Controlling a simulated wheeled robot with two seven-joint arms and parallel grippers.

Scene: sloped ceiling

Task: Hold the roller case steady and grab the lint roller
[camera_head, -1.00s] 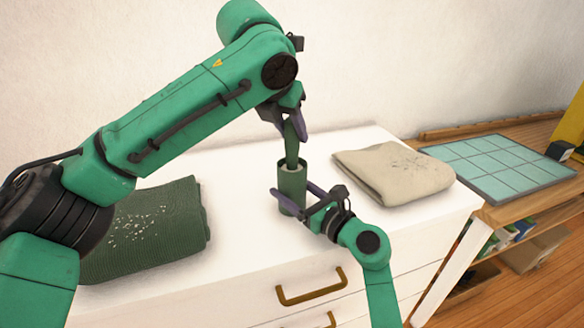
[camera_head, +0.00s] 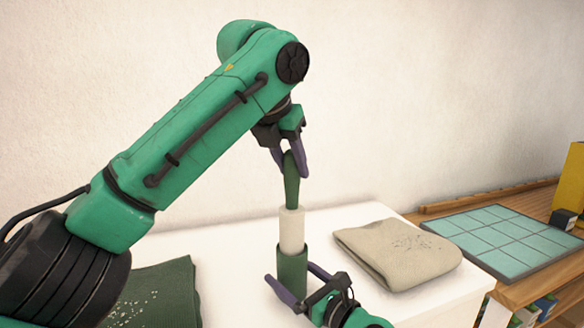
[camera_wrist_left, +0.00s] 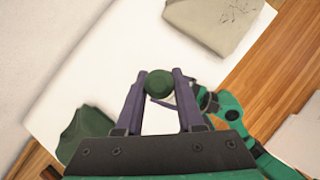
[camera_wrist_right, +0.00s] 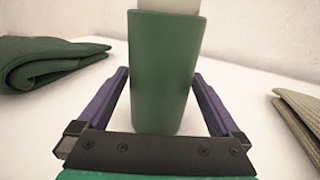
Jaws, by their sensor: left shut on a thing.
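The lint roller has a dark green handle (camera_head: 291,180) and a white roll (camera_head: 291,229). My left gripper (camera_head: 290,155) is shut on the top of the handle, which shows end-on in the left wrist view (camera_wrist_left: 159,82). The roller is upright, its white roll mostly above the green roller case (camera_head: 292,268), its lower end hidden inside. The case stands upright on the white top and fills much of the right wrist view (camera_wrist_right: 165,75). My right gripper (camera_head: 290,272) has its fingers on either side of the case; whether both press on it is unclear.
A dark green folded cloth (camera_head: 155,295) with pale specks lies at the left. A beige folded cloth (camera_head: 398,255) with dark specks lies to the right on the white dresser top (camera_head: 350,216). Further right, a wooden surface holds a blue-green tiled panel (camera_head: 500,240).

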